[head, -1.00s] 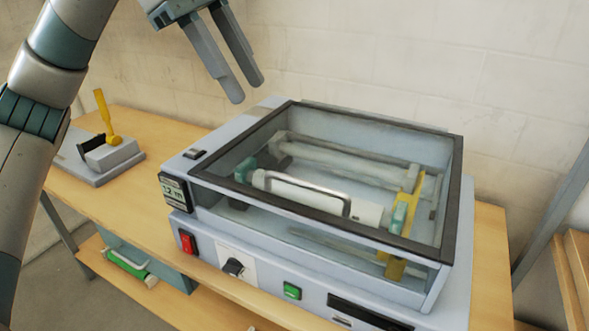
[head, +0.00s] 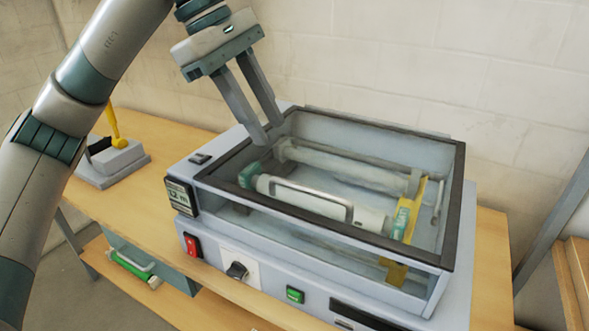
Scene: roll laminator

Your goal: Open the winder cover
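The winder cover (head: 456,205) is a clear box lid with a dark frame on top of the grey laminator (head: 460,285). It appears shut, with rollers visible through it. A pale bar handle (head: 318,192) shows at the cover's middle, toward the front. My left gripper (head: 267,134) points down at the cover's back left corner, with its two fingers a little apart and nothing between them. The fingertips overlap the dark frame in the picture; I cannot tell whether they touch it. My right gripper is not in view.
A red switch (head: 192,245), a dark knob (head: 237,270) and a green button (head: 295,294) sit on the laminator's front. A small device with a yellow lever (head: 115,130) stands on the wooden bench (head: 160,208) at left. A wall is close behind.

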